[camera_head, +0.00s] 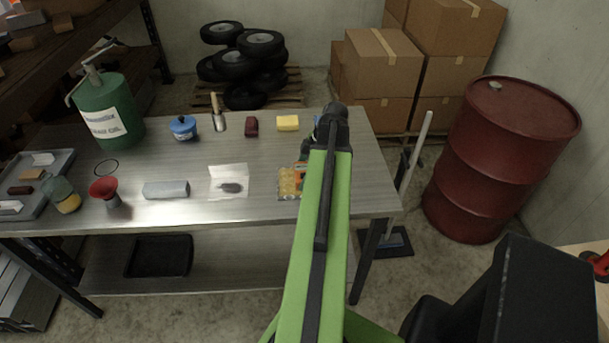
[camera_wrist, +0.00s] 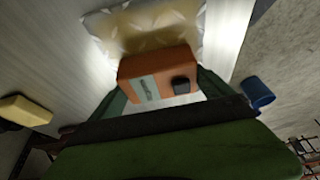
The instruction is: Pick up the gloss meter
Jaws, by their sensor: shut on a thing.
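The gloss meter (camera_wrist: 150,88) appears as an orange box with a grey strip and a dark button in the wrist view. My gripper (camera_wrist: 163,82) has its dark green fingers on either side of the box and is shut on it. Behind the box lies a pale yellow patterned sheet (camera_wrist: 150,28). In the head view an orange and yellow patterned patch (camera_head: 289,182) shows beside my green arm, near the right end of the table. My arm hides most of the gripper and the box there. I cannot tell whether the box touches the table.
The metal table (camera_head: 200,150) also holds a yellow block (camera_head: 288,123), a dark red block (camera_head: 251,126), a grey bar (camera_head: 166,190), a white sheet (camera_head: 229,172) and a green oil can (camera_head: 105,110). A blue cylinder (camera_wrist: 258,92) is right of my gripper. A red drum (camera_head: 505,150) stands right.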

